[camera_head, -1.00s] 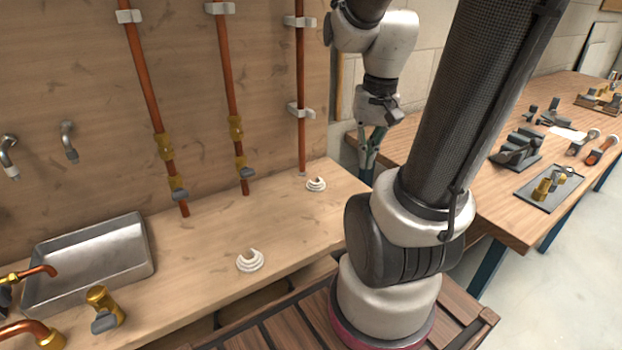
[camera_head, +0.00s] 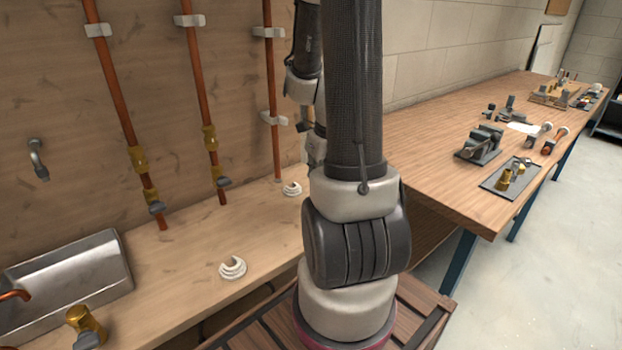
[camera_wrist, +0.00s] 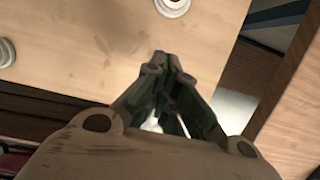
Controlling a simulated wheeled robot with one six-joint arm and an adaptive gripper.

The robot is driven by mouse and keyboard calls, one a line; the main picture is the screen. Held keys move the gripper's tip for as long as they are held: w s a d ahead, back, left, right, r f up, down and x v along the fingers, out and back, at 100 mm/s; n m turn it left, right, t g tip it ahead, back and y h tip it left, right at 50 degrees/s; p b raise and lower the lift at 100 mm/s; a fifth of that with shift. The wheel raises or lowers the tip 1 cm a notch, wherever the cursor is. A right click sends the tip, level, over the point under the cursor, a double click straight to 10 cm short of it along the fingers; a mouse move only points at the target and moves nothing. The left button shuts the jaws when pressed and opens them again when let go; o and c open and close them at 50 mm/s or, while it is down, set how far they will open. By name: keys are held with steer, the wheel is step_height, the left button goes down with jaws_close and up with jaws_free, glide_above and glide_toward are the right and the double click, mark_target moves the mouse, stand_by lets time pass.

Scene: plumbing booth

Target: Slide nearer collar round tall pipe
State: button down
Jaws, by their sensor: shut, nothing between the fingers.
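The nearer collar (camera_head: 232,268) is a white ring with a gap, lying on the wooden counter in the head view. A second white collar (camera_head: 291,189) lies farther back, by the foot of the right copper pipe (camera_head: 272,100). Two other copper pipes, the left (camera_head: 117,100) and the middle (camera_head: 197,80), run up the wall with brass fittings; I cannot tell which is the tall one. My gripper (camera_wrist: 165,58) is shut and empty in the wrist view, apart from both collars, which show at the left (camera_wrist: 5,52) and top (camera_wrist: 173,5). The head view mostly hides it behind my arm.
A metal sink (camera_head: 70,275) and a brass valve (camera_head: 85,322) are at the left. White clips (camera_head: 268,32) hold the pipes. A workbench (camera_head: 440,150) with tools stands at the right, past a gap. The counter between the collars is clear.

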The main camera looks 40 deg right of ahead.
mark_target(293, 189)
steer(key=x, duration=0.8)
steer(key=shift+f, duration=0.35)
steer(key=w, duration=0.2)
steer(key=shift+w+r, duration=0.15)
steer(key=shift+w, duration=0.2)
steer(key=shift+w+d, duration=0.15)
steer(key=shift+w, duration=0.55)
